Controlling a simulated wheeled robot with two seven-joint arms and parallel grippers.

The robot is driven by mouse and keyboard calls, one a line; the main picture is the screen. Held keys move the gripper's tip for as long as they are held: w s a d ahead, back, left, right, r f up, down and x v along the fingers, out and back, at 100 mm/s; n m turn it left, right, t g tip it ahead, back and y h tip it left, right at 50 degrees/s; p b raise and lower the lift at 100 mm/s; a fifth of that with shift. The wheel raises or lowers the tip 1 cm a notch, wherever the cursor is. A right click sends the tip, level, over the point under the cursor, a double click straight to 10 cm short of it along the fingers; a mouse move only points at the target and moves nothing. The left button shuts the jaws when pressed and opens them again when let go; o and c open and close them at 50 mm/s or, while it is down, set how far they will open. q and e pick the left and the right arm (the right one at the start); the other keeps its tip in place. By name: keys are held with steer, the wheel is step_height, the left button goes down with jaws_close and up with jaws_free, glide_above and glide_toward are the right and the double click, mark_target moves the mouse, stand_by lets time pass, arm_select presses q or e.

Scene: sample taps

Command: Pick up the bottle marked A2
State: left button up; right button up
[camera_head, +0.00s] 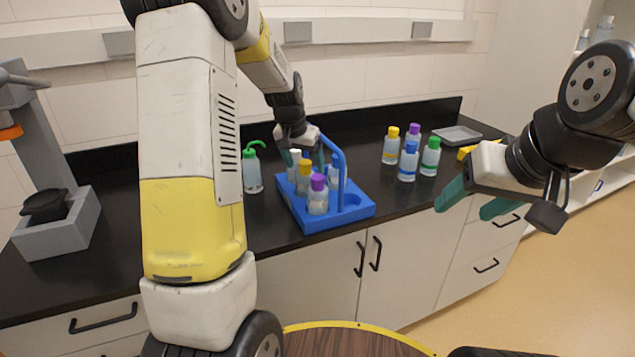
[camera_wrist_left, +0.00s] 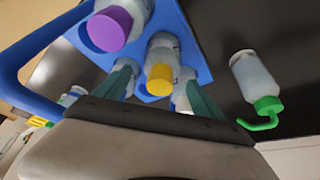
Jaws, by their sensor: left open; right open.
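A blue carrier (camera_head: 355,213) with an upright handle stands on the black counter and holds several bottles. Among them are a purple-capped bottle (camera_head: 318,199), a yellow-capped bottle (camera_head: 304,180) and a white-capped one (camera_head: 293,160). No marking is readable, so I cannot tell which bottle is A2. My left gripper (camera_head: 307,160) is open over the carrier's back part, fingers pointing down among the bottles, partly hidden by the handle. In the left wrist view the yellow-capped bottle (camera_wrist_left: 160,70) shows between the finger lines. My right gripper (camera_head: 465,208) is open and empty, in front of the counter at right.
A green-capped wash bottle (camera_head: 252,171) stands left of the carrier. Right of it are loose bottles with yellow (camera_head: 390,147), purple, blue (camera_head: 408,162) and green (camera_head: 430,157) caps. A grey tray (camera_head: 457,135) lies behind them. A grey device (camera_head: 55,225) stands at far left.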

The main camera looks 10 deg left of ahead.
arm_select(q)
steer(key=shift+x, duration=1)
jaws_close()
